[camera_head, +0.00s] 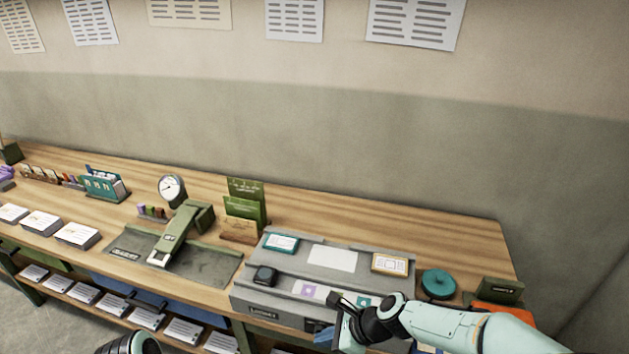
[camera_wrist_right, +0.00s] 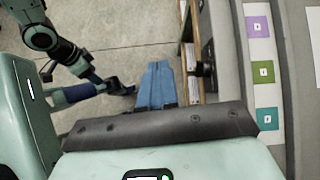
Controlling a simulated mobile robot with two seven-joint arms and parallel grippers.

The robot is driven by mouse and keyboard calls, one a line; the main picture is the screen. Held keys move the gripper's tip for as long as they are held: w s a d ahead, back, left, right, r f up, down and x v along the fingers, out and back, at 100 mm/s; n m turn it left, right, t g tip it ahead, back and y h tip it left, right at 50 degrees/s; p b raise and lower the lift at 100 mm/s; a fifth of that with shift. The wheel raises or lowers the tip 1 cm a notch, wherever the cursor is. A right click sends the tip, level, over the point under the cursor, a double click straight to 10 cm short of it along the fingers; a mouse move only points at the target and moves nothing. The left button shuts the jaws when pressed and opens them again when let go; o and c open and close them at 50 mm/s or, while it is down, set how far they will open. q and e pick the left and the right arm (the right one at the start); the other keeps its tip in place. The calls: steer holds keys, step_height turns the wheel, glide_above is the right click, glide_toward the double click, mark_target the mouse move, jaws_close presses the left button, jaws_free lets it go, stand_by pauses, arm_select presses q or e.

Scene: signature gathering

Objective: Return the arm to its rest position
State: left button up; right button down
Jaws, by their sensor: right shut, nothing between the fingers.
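My right arm comes in from the lower right in the head view, and my right gripper (camera_head: 322,336) is at the front edge of the grey desk unit (camera_head: 262,303). In the right wrist view its blue fingers (camera_wrist_right: 156,84) are together with nothing between them, over the floor just beside the counter front. A mint and dark arm of mine shows at the upper left of the right wrist view, ending in a dark tip (camera_wrist_right: 118,87); its jaws are too small to read.
The grey unit holds a black block (camera_head: 265,275), a white sheet (camera_head: 332,258), framed cards and coloured tiles. A teal round object (camera_head: 438,284) stands to its right. A stamping press (camera_head: 178,232), paper stacks (camera_head: 77,235) and green folders (camera_head: 245,205) stand left.

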steer(key=s+d+f+n+g+h, duration=0.1)
steer(key=s+d+f+n, duration=0.15)
steer(key=f, duration=0.45)
steer(key=s+d+f+n+h, duration=0.1)
steer(key=s+d+f+n, duration=0.15)
steer(key=f, duration=0.45)
steer(key=s+d+f+n+g+h, duration=0.1)
steer(key=s+d+f+n, duration=0.15)
steer(key=f, duration=0.45)
arm_select(q)
steer(key=shift+w, duration=0.55)
steer(key=c, duration=0.3)
arm_select(e)
steer(key=s+d+f+n+g+h, duration=0.1)
steer(key=s+d+f+n, duration=0.1)
steer(key=s+f+n, duration=0.7)
steer(key=s+f, duration=0.1)
steer(key=s, duration=0.3)
steer(key=shift+s+d, duration=0.15)
steer(key=shift+s, duration=0.25)
